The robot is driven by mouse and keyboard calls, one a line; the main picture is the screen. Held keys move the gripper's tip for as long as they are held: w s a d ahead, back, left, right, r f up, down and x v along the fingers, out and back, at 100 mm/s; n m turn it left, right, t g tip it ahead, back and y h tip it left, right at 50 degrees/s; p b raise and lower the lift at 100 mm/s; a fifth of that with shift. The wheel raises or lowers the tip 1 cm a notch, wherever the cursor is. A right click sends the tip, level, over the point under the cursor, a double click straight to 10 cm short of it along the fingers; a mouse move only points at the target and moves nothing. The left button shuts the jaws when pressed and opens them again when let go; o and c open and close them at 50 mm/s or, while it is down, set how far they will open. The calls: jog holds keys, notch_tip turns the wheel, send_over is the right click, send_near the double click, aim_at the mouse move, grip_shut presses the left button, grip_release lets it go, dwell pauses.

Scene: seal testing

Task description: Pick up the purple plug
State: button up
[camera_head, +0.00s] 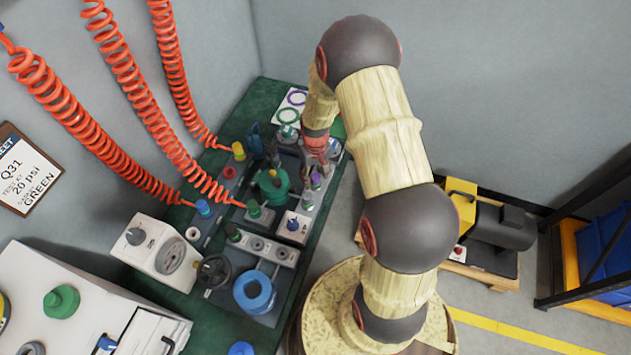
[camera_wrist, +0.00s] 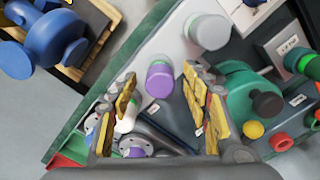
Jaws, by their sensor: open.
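A second purple-topped piece (camera_wrist: 135,153) shows lower down, partly hidden by my left finger and the gripper body. In the head view a small purple plug (camera_head: 316,181) stands on the rack at the bench's right side, just below my gripper (camera_head: 316,158). My gripper (camera_wrist: 158,88) is open, with its yellow finger pads apart and no object gripped between them. I cannot tell which purple piece in the wrist view matches the head view one.
A green valve body (camera_head: 272,185) stands close left of my gripper. A white-grey cylinder (camera_wrist: 208,31) rises near the purple plug. A blue ring fitting (camera_head: 254,291) and a black handwheel (camera_head: 214,270) sit at the bench front. Red coiled hoses (camera_head: 130,80) hang at left.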

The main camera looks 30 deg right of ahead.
jog(key=shift+c, duration=0.9)
grip_shut()
